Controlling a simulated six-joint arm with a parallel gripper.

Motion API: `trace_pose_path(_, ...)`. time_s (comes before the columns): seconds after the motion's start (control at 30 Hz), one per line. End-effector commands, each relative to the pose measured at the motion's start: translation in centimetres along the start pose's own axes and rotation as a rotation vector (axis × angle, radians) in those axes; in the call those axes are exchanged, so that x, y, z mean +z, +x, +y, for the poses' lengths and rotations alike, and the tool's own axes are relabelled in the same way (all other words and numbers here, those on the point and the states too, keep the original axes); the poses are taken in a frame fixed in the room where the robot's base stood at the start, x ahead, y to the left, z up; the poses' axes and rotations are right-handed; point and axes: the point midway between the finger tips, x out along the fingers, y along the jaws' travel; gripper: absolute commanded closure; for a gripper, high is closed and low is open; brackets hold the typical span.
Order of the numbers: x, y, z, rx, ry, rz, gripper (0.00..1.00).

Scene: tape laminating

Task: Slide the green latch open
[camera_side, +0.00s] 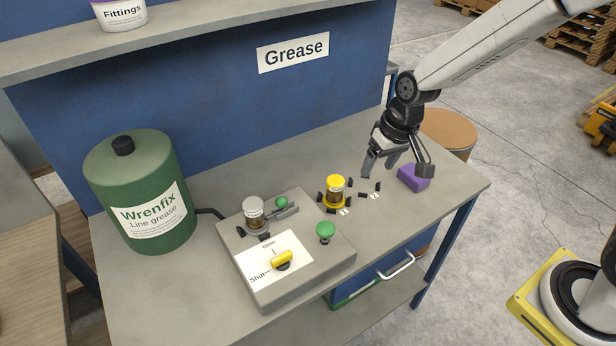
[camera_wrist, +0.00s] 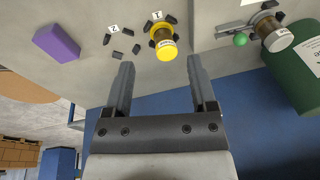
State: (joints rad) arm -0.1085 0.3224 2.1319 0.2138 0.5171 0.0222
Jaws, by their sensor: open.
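A small green knob (camera_side: 281,202) sits by a grey bar (camera_side: 287,212) at the back of the grey box (camera_side: 305,278), beside a grey-lidded jar (camera_side: 253,211); it looks like the green latch. The knob also shows in the wrist view (camera_wrist: 240,39), by the same jar (camera_wrist: 274,33). A larger green round knob (camera_side: 326,230) stands at the box's right side. My gripper (camera_side: 396,168) is open and empty above the bench, right of the box and apart from the latch. In the wrist view its fingers (camera_wrist: 158,60) point toward the yellow-topped jar.
The yellow-topped jar (camera_side: 336,188) stands among several small black blocks. A purple block (camera_side: 413,178) lies to the right. A yellow handle (camera_side: 282,260) lies on the white Open/Shut label. A green Wrenfix drum (camera_side: 140,190) stands left, joined toward the box by a dark pipe.

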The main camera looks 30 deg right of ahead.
Motion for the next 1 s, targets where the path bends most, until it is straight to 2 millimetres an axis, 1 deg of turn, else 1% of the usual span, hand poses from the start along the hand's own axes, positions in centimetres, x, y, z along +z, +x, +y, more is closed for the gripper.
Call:
trace_pose_path(0.03, -1.1, 0.7, -1.1, -0.016, 0.008, -0.011, 0.27)
trace_pose_path(0.1, -2.4, 1.4, -2.5, -0.039, 0.021, -0.025, 0.27)
trace_pose_path(0.17, -3.5, 2.0, -3.7, -0.06, 0.033, -0.038, 0.27)
trace_pose_path(0.3, -5.7, 3.7, -6.7, -0.11, 0.057, -0.068, 0.27)
trace_pose_path(0.4, -7.0, 4.8, -8.9, -0.145, 0.069, -0.091, 0.27)
trace_pose_path(0.53, -8.1, 6.1, -11.2, -0.185, 0.082, -0.115, 0.27)
trace_pose_path(0.6, -8.5, 6.5, -12.1, -0.2, 0.087, -0.124, 0.27)
trace_pose_path(0.7, -8.8, 6.9, -12.9, -0.214, 0.091, -0.133, 0.27)
trace_pose_path(0.8, -9.0, 7.1, -13.2, -0.22, 0.093, -0.136, 0.27)
trace_pose_path(1.0, -9.0, 7.2, -13.3, -0.22, 0.093, -0.136, 0.27)
